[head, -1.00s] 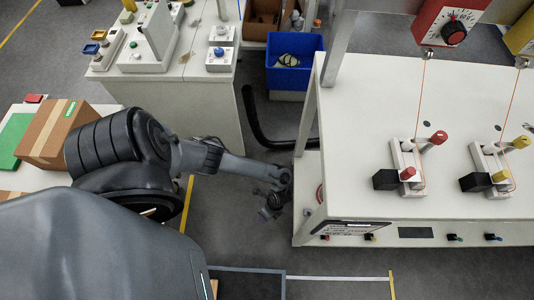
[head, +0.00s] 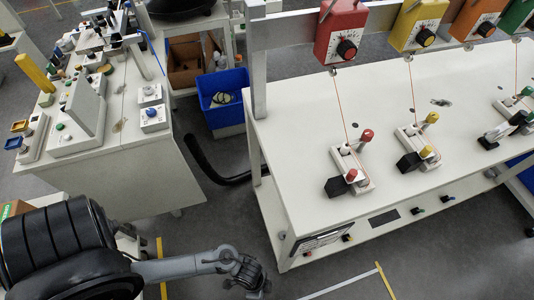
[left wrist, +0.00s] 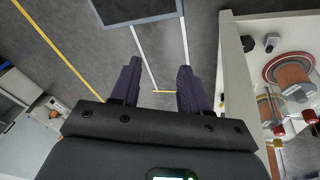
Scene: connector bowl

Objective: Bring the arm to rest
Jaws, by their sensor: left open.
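My left arm comes in from the lower left of the head view, and its gripper (head: 250,284) hangs low over the floor, left of the white workbench's near corner. My right gripper is in neither view.
The white workbench (head: 290,140) carries red and yellow connector fixtures beneath coloured dial boxes. A blue bin (head: 222,112) stands behind, left of the bench. Another white table (head: 140,165) holds equipment at the left. Open floor with tape lines (head: 340,287) lies in front.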

